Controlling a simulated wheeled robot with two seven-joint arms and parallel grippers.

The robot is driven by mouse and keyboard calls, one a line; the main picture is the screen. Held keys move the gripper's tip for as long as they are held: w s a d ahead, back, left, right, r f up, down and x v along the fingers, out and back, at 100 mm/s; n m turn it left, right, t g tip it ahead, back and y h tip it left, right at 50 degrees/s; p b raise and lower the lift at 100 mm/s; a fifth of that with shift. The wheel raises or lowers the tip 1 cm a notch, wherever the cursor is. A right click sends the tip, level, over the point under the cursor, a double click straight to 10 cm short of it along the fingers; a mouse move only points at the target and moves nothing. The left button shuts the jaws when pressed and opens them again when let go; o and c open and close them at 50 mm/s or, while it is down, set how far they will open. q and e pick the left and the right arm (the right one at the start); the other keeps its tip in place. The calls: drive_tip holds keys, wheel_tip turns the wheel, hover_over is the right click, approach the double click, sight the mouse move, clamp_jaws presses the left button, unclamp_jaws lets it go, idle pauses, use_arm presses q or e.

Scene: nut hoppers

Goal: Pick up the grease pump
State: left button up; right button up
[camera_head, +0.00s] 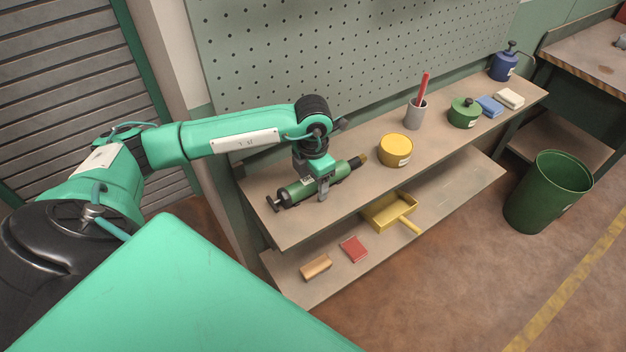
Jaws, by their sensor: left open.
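The grease pump (298,191) is a green cylinder with a black T-handle at its left end and a dark, brass-coloured nozzle at its right end. It lies on its side on the upper shelf (360,192), near the left end. My left gripper (319,182) points down over the middle of the pump. One finger shows on the near side of the barrel; the other is hidden. The jaws are open around the barrel, and I cannot tell whether they touch it. My right gripper is not in view.
A yellow tin (396,150), a grey cup (415,115) with a red stick, a green pot (464,113) and a blue oil can (503,66) stand farther right. A pegboard (350,50) rises behind. The lower shelf (460,185) holds a yellow dustpan (385,213).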

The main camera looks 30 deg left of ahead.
use_arm(q)
clamp_jaws()
drive_tip(key=shift+r, duration=0.1)
wheel_tip(320, 180, up, 20)
drive_tip(key=p, duration=1)
